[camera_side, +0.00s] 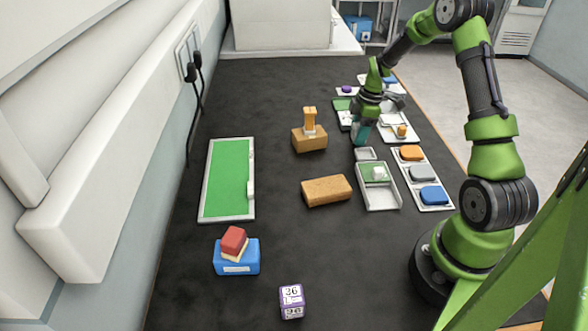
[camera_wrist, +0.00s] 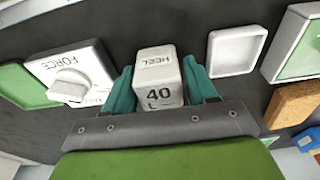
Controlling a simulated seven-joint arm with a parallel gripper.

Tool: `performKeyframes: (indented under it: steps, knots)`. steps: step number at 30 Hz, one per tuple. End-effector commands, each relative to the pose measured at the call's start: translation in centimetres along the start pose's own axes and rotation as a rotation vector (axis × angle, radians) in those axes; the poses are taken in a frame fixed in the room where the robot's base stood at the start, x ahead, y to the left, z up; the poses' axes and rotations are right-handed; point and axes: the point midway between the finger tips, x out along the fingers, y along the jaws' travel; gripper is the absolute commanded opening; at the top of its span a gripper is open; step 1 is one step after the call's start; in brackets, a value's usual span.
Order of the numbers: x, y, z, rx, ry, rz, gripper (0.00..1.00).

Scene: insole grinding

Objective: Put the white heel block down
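The white heel block (camera_wrist: 158,78), marked HEEL, 40 and L, sits between the teal fingers of my gripper (camera_wrist: 162,92) in the wrist view. Both fingers lie against its sides, so my gripper is shut on it. In the side view my gripper (camera_side: 361,132) points down low over the black table, and the block is hidden there. I cannot tell whether the block touches the table. A small empty shallow tray (camera_side: 365,154) lies just in front of my gripper; it also shows to the right of the block in the wrist view (camera_wrist: 237,50).
A white tray (camera_side: 382,201) holds a green pad and a white piece. A panel of coloured pads (camera_side: 401,173) lies right of it. A FORCE dial card (camera_wrist: 75,78) is left of the block. Cork blocks (camera_side: 326,191), a green board (camera_side: 229,180) and a purple cube (camera_side: 291,302) stand elsewhere.

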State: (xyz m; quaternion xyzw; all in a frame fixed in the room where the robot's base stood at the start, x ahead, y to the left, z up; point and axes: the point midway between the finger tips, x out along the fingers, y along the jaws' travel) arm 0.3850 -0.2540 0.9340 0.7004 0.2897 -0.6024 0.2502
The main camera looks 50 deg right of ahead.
Motion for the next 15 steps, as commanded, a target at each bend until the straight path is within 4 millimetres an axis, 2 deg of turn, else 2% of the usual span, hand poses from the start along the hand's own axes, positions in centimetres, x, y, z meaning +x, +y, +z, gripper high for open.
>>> performKeyframes:
  steps: [1,3,11,15]
  knots:
    - [0.0,0.0,0.0,0.000,0.000,0.000,0.65]
    - [0.0,0.0,0.0,0.000,0.000,-0.001,0.72]
    - [-0.1,0.0,0.0,0.000,0.000,-0.001,0.72]
    - [-1.2,0.1,-0.1,0.000,0.000,0.003,0.72]
